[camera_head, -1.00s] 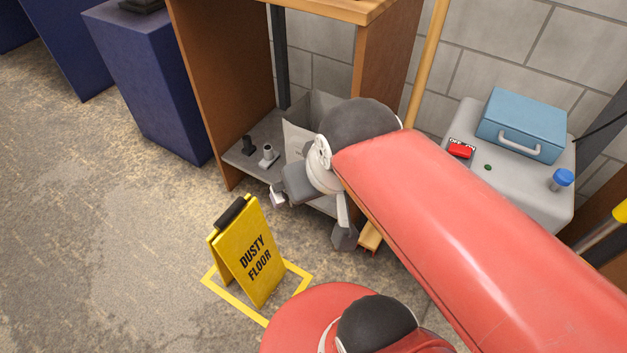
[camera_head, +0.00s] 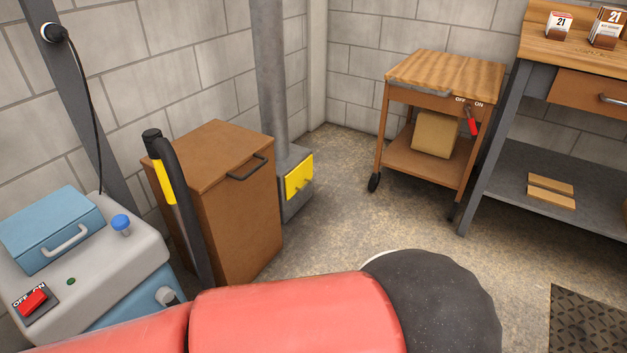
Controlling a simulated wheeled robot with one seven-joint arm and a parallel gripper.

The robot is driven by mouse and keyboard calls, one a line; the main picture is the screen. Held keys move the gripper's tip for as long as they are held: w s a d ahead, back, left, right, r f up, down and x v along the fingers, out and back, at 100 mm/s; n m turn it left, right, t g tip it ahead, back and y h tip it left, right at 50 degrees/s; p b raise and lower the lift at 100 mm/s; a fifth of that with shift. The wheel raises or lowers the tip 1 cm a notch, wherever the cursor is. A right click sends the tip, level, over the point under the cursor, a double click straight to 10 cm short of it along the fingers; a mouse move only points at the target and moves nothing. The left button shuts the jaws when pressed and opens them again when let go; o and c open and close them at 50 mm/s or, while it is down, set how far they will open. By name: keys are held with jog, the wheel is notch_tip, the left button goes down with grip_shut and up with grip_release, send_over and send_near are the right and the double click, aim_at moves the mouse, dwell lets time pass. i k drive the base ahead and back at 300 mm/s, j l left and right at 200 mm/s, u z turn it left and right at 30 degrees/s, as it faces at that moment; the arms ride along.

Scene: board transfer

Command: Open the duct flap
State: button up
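The duct (camera_head: 271,80) is a grey vertical pipe in the back corner, ending in a grey box near the floor. A yellow flap (camera_head: 297,178) with a small handle sits on the box's front face. It looks closed, lying flat against the box. My gripper is out of view; only my red arm with a dark joint crosses the bottom of the picture, well in front of the duct.
A brown cabinet (camera_head: 234,215) stands just left of the duct, with a black and yellow hose (camera_head: 173,193) beside it. A grey machine (camera_head: 108,263) carries a blue case (camera_head: 50,228). A wheeled wooden cart (camera_head: 446,75) and workbench (camera_head: 583,45) stand right. Floor before the duct is clear.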

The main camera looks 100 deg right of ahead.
aim_at(294, 182)
jog(key=z, duration=3.55)
jog(key=i+l+u, duration=0.1)
jog(key=i+l, duration=0.2)
jog(key=i, duration=0.25)
jog(key=i+l, duration=0.4)
jog(key=i, duration=0.15)
jog(key=j+u, duration=0.05)
